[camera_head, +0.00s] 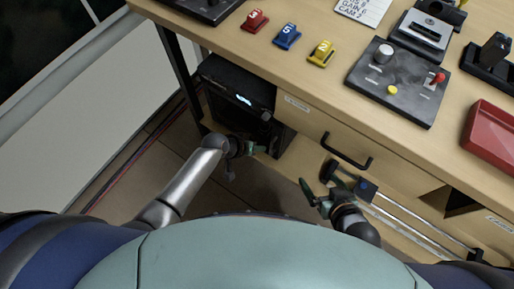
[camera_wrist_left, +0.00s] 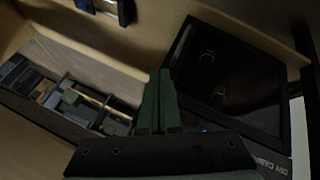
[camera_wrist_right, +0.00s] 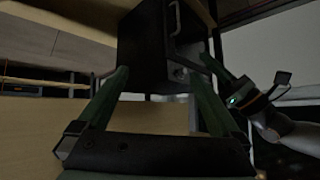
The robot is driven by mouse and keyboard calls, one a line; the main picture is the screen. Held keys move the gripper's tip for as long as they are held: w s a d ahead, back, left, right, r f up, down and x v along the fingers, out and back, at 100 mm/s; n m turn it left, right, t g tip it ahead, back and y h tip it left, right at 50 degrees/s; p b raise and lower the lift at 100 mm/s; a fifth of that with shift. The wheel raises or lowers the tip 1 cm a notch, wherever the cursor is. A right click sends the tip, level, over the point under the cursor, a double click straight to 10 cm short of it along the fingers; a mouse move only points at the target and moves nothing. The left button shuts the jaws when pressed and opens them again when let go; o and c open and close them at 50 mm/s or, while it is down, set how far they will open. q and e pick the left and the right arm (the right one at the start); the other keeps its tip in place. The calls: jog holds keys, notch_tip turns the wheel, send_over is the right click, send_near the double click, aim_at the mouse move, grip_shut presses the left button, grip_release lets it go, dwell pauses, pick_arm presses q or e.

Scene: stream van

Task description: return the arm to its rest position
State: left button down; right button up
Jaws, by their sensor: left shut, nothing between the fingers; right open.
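My left arm comes in from the left in the head view. Its gripper (camera_head: 256,150) is low in front of the black cabinet under the desk. In the left wrist view the green fingers (camera_wrist_left: 160,88) are together with nothing between them. My right gripper (camera_head: 318,196) is below the desk front, near the drawer handle. In the right wrist view its fingers (camera_wrist_right: 160,80) are spread wide and empty. My left gripper also shows at the right of that view (camera_wrist_right: 240,95), apart from the right one.
The black cabinet (camera_head: 237,88) has a lit display. The desk drawer (camera_head: 315,122) has a black handle (camera_head: 346,152). A compartmented tray (camera_wrist_left: 90,105) shows in the left wrist view. The desk top carries numbered blocks (camera_head: 287,36), a control panel (camera_head: 400,85) and a red tray (camera_head: 490,140).

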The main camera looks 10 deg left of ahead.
pick_arm(q)
jog(key=s+a+r+m+t+y+p, duration=0.1)
jog(key=s+a+r+t+y+p, duration=0.2)
jog(key=s+a+r+p, duration=0.6)
jog(key=s+a+r, duration=0.1)
jog(key=s+r, duration=0.1)
jog(key=r, duration=0.2)
jog(key=s+a+r+t, duration=0.1)
jog(key=s+a+r, duration=0.1)
jog(key=s+r, duration=0.1)
jog(key=shift+a+r+t+p, duration=0.25)
jog(key=shift+r+t+p, duration=0.05)
jog(key=shift+r, duration=0.05)
pick_arm(e)
jog(key=s+d+r+h, duration=0.1)
jog(key=s+d+r, duration=0.1)
jog(key=r, duration=0.5)
jog(key=shift+d+m, duration=0.3)
jog(key=shift+d, duration=0.35)
pick_arm(q)
jog(key=shift+f, duration=0.1)
